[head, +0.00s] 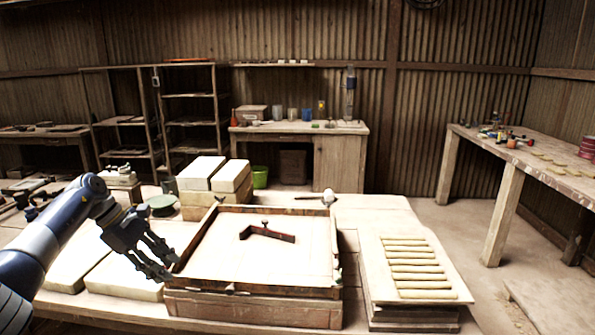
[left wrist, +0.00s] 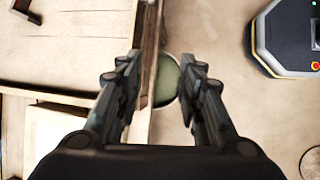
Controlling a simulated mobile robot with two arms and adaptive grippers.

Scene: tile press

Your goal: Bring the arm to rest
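My left arm (head: 45,235) comes in from the left in the head view. Its gripper (head: 163,262) hangs over the near left side of the work table, beside the left wall of a wooden frame (head: 255,284). In the left wrist view the two fingers of the left gripper (left wrist: 160,68) stand apart with nothing held between them. Past them show a table edge, the floor and a round green thing (left wrist: 166,85) lower down. My right arm and gripper are not in view.
A dark red angled tool (head: 268,235) lies inside the frame. Pale blocks (head: 201,168) are stacked behind it, and pale slabs (head: 125,272) lie under my left gripper. A board with several pale strips (head: 452,270) is at the right.

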